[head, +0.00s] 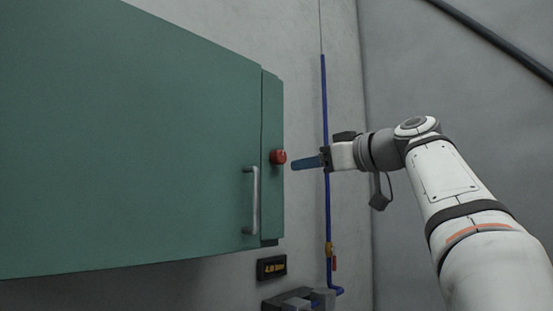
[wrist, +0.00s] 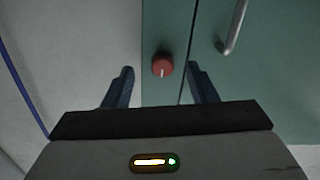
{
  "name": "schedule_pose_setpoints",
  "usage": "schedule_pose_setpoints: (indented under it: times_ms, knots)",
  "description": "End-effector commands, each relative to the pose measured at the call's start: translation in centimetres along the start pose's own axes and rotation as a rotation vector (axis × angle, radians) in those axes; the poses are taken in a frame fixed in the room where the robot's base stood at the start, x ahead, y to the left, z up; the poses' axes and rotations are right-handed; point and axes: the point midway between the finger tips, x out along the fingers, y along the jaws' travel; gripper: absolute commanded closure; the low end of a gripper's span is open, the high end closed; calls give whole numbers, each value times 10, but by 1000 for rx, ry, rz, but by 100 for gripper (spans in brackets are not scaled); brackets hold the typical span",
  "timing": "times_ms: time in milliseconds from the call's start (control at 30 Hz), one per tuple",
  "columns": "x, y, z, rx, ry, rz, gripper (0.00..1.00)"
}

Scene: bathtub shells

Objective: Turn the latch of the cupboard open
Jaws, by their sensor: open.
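The green cupboard (head: 130,140) fills the left of the head view, its door closed. Its latch is a red round knob (head: 278,157) on the narrow strip right of the door. The knob also shows in the wrist view (wrist: 162,65), with a pale mark on its face pointing roughly up and down. My gripper (head: 294,165) is just right of the knob in the head view. In the wrist view its two blue fingers (wrist: 160,77) are apart, with the knob appearing beyond and between their tips. Nothing is between the fingers, and they appear clear of the knob.
A metal handle (head: 252,200) stands on the door left of the knob. A blue pipe (head: 324,110) with a yellow fitting runs down the wall behind my gripper. A small display (head: 271,267) and grey blocks (head: 296,299) sit below the cupboard.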

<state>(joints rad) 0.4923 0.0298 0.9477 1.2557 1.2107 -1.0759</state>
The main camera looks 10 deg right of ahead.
Motion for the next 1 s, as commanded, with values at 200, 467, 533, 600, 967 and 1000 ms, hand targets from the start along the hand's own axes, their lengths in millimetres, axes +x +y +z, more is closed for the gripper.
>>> schedule_pose_setpoints:
  times_ms: [200,467,533,600,967,1000]
  knots:
    - [3,0,-23,-59,48,-13,48]
    - [45,-1,-26,-58,48,-15,48]
    - [55,-1,-26,-58,47,-13,48]
    - [62,-1,-25,-58,46,-13,48]
    - [72,-1,-24,-58,46,-11,48]
    - [72,-1,-24,-58,46,-11,48]
